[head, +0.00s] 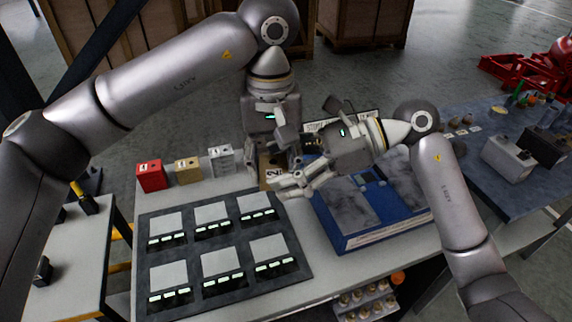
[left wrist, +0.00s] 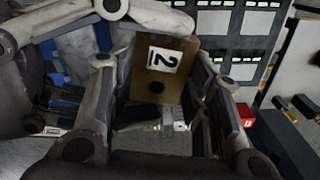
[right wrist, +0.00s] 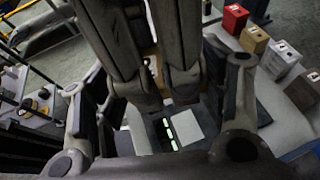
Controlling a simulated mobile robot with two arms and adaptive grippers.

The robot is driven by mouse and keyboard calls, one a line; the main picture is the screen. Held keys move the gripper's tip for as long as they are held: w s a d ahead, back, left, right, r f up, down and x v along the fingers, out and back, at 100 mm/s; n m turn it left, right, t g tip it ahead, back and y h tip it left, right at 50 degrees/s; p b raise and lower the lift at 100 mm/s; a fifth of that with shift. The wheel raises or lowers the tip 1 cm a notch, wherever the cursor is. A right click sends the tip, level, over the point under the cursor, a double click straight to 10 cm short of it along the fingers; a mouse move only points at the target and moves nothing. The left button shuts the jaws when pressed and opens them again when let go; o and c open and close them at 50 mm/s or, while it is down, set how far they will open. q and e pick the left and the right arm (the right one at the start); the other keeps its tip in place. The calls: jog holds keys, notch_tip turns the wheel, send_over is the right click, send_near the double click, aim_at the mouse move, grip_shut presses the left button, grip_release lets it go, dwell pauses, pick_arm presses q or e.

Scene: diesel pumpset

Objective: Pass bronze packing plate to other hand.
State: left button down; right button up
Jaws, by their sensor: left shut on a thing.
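The bronze packing plate (head: 269,171), a flat brownish plate with a white label reading 2, hangs below my left gripper (head: 280,160) in the head view. The left wrist view shows the plate (left wrist: 150,95) with a dark round hole, between the fingers of my left gripper, which is shut on it. My right gripper (head: 298,182) comes in from the right with its fingers spread, close to the plate. In the right wrist view its fingers stand apart, with the left gripper's fingers between them. A sliver of the plate (right wrist: 151,66) shows there; contact with the right fingers cannot be told.
A dark tray (head: 216,240) with several pale square pads lies below on the table. A blue case (head: 345,240) lies to the right. Red (head: 150,177), brass (head: 187,171) and grey (head: 221,160) blocks stand along the back left edge.

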jog(key=c, duration=0.9)
pick_arm(q)
jog(key=c, duration=0.7)
grip_release()
pick_arm(e)
jog(key=shift+r, duration=0.1)
jog(key=shift+c, duration=0.2)
